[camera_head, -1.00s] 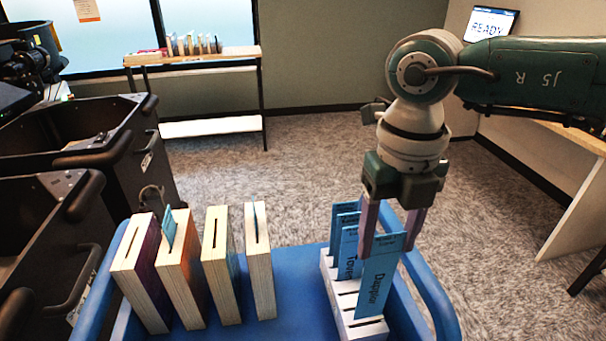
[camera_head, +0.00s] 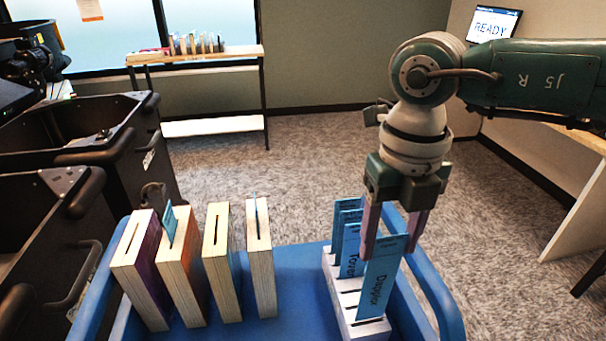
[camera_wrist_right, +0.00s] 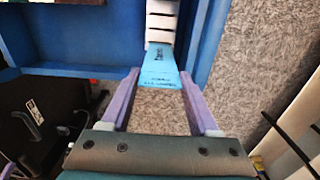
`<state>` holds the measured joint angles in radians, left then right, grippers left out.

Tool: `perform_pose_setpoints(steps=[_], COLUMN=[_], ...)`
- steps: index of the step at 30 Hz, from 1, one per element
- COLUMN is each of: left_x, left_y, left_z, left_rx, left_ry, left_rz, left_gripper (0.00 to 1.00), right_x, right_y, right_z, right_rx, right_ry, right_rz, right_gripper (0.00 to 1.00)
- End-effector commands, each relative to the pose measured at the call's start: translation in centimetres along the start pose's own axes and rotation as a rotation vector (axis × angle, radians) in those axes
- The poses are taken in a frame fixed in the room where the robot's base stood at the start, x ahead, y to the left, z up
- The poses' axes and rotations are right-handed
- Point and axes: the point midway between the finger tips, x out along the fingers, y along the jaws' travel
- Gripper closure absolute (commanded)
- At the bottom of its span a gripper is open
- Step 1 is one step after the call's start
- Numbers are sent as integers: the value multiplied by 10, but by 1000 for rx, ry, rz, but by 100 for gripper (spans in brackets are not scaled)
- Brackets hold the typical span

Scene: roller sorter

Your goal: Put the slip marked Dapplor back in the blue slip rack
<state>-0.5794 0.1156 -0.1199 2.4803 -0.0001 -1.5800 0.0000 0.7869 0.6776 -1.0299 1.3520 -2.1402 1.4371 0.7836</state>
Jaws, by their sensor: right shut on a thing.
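The slip marked Dapplor (camera_head: 377,285) is a blue card held upright over the front end of a pale slip rack (camera_head: 345,299). My right gripper (camera_head: 393,240) is shut on its upper end. In the right wrist view the slip (camera_wrist_right: 160,68) lies between the purple fingertips (camera_wrist_right: 163,85), with the pale rack (camera_wrist_right: 161,22) beyond it. The slip's lower edge meets the rack's front in the picture; I cannot tell whether it is inside a slot. Several other blue slips (camera_head: 347,228) stand in the rack's back slots. My left gripper is not in view.
The rack stands on a blue cart (camera_head: 300,285) with raised side rails. Several slotted wooden blocks (camera_head: 222,262) stand at its left, two with blue slips poking out. Black bins (camera_head: 75,215) are at the left. A shelf (camera_head: 200,57) stands at the back. Carpet is clear behind.

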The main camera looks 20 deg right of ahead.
Motion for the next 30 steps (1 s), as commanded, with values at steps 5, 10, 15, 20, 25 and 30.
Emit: perform_pose_setpoints(steps=[5, 10, 15, 20, 25, 30], left_x=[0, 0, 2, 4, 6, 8], left_y=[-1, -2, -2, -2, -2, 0], left_z=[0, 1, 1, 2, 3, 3], left_rx=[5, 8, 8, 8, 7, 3], left_ry=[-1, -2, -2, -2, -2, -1], left_rz=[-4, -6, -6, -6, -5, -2], left_gripper=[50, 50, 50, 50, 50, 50], right_x=[0, 0, 3, 5, 8, 10], right_y=[0, 0, 0, 0, 0, 0], right_z=[0, 0, 0, 0, 0, 0], right_rx=[0, 0, 0, 0, 0, 0], right_ry=[0, 0, 0, 0, 0, 0], right_rz=[0, 0, 0, 0, 0, 0], right_gripper=[74, 74, 74, 74, 74, 74])
